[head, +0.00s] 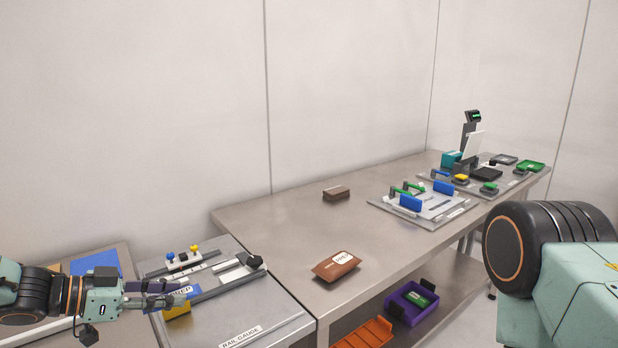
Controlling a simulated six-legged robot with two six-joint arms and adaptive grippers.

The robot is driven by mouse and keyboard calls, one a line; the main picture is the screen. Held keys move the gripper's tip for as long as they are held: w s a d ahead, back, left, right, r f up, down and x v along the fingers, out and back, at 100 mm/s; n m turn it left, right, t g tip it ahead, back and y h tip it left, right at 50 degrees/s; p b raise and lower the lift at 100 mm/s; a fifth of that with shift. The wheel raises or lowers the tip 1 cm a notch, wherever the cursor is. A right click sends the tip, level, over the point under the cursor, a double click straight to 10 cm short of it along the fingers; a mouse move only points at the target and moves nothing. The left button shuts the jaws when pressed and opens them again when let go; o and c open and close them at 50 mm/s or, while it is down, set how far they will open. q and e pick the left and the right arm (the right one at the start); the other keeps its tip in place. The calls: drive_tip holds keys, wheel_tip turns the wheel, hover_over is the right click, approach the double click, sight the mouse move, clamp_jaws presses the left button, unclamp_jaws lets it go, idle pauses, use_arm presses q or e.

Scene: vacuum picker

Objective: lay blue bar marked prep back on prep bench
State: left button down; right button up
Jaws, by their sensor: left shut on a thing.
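My left gripper (172,300) reaches in from the left and is shut on a small blue bar (183,291) with white lettering. Only part of the lettering shows, and the fingers hide part of the bar. The bar is over the front left of the grey rail gauge plate (285,318); I cannot tell whether it touches it. A yellow block (178,312) shows just below the fingers. My right gripper is not in view; only a part of my right arm shows at the right edge.
A long metal bench (290,220) runs to the back right. On it are a brown labelled pouch (338,266), a brown block (336,194) and a grey fixture plate (440,209) with blue and green parts. Purple (400,308) and orange (362,336) bins are on the shelf below.

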use_arm(q)
drive_tip(key=s+d+f, duration=0.2)
drive_tip(key=s+f, duration=0.1)
drive_tip(key=shift+s+d+f, duration=0.1)
drive_tip(key=shift+s+d, duration=0.1)
drive_tip(key=shift+s, duration=0.05)
drive_tip(key=s+d, duration=0.6)
drive_tip(key=s, duration=0.3)
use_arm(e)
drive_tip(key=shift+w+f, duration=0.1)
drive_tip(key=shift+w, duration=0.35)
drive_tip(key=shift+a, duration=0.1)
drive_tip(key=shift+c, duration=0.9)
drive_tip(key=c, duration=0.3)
use_arm(q)
drive_tip(key=f, duration=0.1)
drive_tip(key=s+f, duration=0.1)
drive_tip(key=f, duration=0.3)
drive_tip(key=shift+s+f, duration=0.1)
drive_tip(key=shift+s, duration=0.2)
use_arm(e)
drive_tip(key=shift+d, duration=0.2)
